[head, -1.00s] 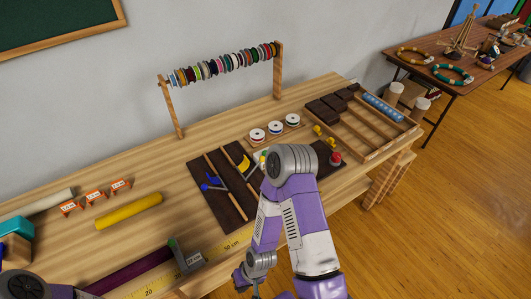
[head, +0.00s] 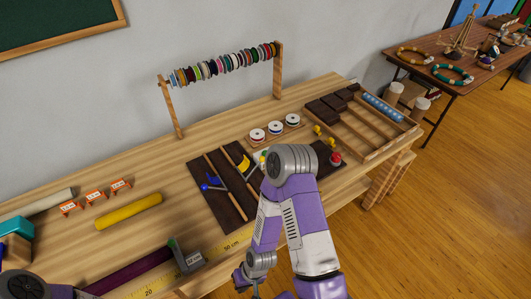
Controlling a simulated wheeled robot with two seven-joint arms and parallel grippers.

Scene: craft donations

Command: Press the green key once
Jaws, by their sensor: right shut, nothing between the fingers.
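A small pale-green spot (head: 263,159) shows on the workbench just left of my right arm's large grey joint. It may be part of the green key, but the arm hides most of that place and I cannot be sure. A red round-topped piece (head: 336,158) stands right of the joint. My right arm rises from the bottom and folds back down. My right gripper (head: 240,276) is low, near the bench's front edge, shut and empty, apart from the pale-green spot. Only a grey part of my left arm shows at the bottom left; its gripper is out of view.
A dark divided board (head: 212,205) holds blue and yellow pieces. A spool rack (head: 222,66) and three white-topped spools stand behind it. A wooden tray (head: 370,125) is at the right. A yellow roll (head: 128,211) and a measuring strip (head: 215,254) with a green-topped stop lie left.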

